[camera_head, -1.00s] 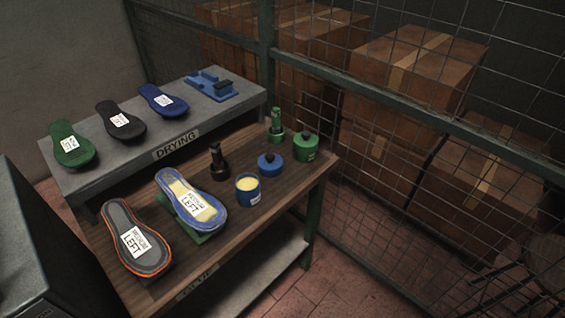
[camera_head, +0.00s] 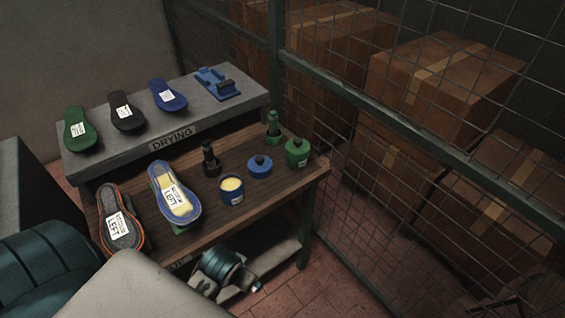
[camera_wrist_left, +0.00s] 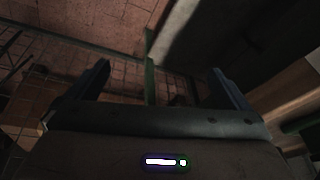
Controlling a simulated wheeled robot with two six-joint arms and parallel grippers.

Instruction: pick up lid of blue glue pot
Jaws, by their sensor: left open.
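The blue glue pot (camera_head: 232,196) stands on the brown bench without a cover, showing pale yellow glue. Its blue lid (camera_head: 260,171) with a dark knob lies on the bench just right of and behind the pot. My left arm comes in from the lower left in the head view, and its wrist is low at the bench's front edge. My left gripper (camera_wrist_left: 159,72) shows in the left wrist view with its fingers wide apart and nothing between them. It faces floor tiles and a green post, and the lid is not in that view. My right gripper is not in view.
A green pot (camera_head: 297,153), a green bottle (camera_head: 273,131) and a black bottle (camera_head: 210,160) stand near the lid. Two labelled soles lie at the bench's left. The drying shelf (camera_head: 190,140) is behind. A wire fence (camera_head: 400,150) stands right of the bench.

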